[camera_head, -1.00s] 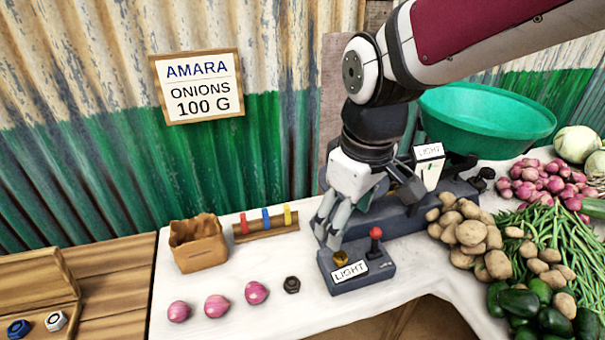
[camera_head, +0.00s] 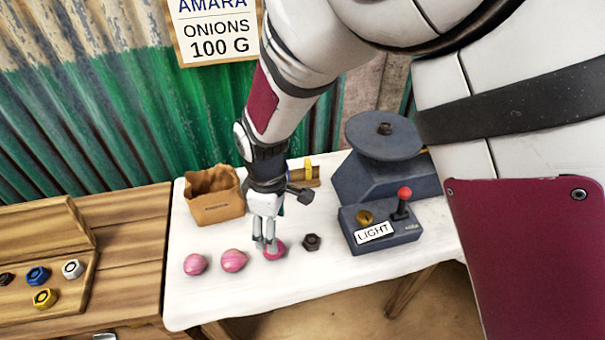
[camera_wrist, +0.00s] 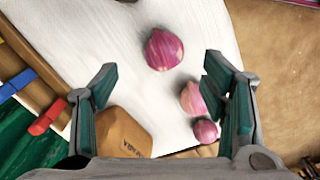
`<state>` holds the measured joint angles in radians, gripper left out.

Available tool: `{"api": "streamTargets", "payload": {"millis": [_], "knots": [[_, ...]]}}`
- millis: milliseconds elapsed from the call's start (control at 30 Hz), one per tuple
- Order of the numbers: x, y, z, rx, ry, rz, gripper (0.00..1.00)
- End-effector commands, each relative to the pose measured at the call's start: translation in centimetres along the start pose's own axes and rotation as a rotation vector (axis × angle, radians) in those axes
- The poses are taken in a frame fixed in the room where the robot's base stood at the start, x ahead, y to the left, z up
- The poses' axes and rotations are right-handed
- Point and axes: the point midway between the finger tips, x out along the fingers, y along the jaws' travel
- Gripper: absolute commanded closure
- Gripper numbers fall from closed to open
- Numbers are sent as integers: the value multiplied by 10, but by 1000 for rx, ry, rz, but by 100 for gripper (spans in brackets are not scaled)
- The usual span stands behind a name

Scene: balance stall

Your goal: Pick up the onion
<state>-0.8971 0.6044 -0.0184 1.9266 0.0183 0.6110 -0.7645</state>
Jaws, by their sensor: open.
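Three pinkish-purple onions lie in a row on the white cloth in the head view: a left one (camera_head: 195,264), a middle one (camera_head: 233,260) and a right one (camera_head: 278,253). My gripper (camera_head: 266,245) points down over the right onion and partly hides it. In the wrist view, my gripper's fingers (camera_wrist: 163,90) are spread apart with nothing between their pads. The largest-looking onion (camera_wrist: 163,50) shows just ahead of the gap between the fingers. The other two (camera_wrist: 193,98) (camera_wrist: 205,131) show closer to the right finger. Whether a finger touches the right onion cannot be told.
A brown paper bag (camera_head: 214,195) stands behind the onions. A dark nut (camera_head: 311,242) lies right of the right onion. A grey scale (camera_head: 385,170) and a control box (camera_head: 385,232) with a red-knobbed lever stand further right. A wooden tray (camera_head: 75,240) with coloured nuts is at left.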

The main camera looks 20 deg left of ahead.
Motion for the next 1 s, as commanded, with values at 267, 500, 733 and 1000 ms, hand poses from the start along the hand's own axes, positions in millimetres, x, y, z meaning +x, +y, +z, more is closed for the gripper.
{"api": "streamTargets", "payload": {"millis": [267,500,733,1000], "knots": [[26,0,0,1,0,0,33],[56,-6,-1,1,-3,-2,33],[77,-6,-2,1,0,-1,33],[77,-6,-2,2,0,0,42]]}}
